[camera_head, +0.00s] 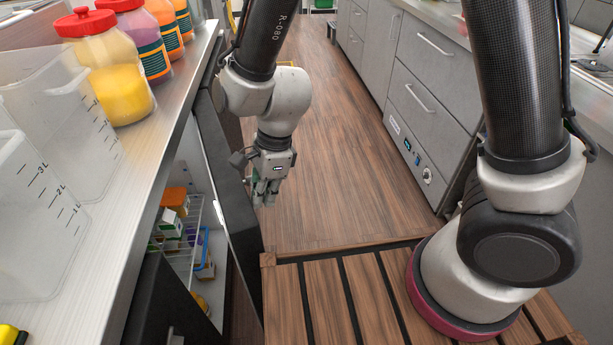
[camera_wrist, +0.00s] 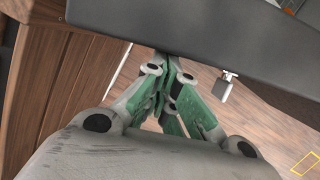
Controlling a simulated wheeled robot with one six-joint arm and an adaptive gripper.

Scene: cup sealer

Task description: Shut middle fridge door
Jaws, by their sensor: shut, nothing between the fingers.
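The fridge is under the steel counter at the left in the head view. A dark fridge door (camera_head: 232,170) stands ajar, with the lit shelves (camera_head: 185,235) and packages showing beside it. I cannot be sure which door of the row it is. My gripper (camera_head: 264,198) is shut and empty on the aisle side of this door, close to its outer face. In the wrist view, the shut green fingers (camera_wrist: 170,65) reach the edge of a dark grey panel (camera_wrist: 180,30), which hides their tips. I cannot tell whether they touch it.
Clear measuring bins (camera_head: 60,130) and jars with coloured lids (camera_head: 110,70) stand on the counter (camera_head: 150,175). Another black door (camera_head: 160,300) is at the lower left. Grey drawers (camera_head: 425,80) line the right. The wooden aisle floor (camera_head: 340,150) is clear.

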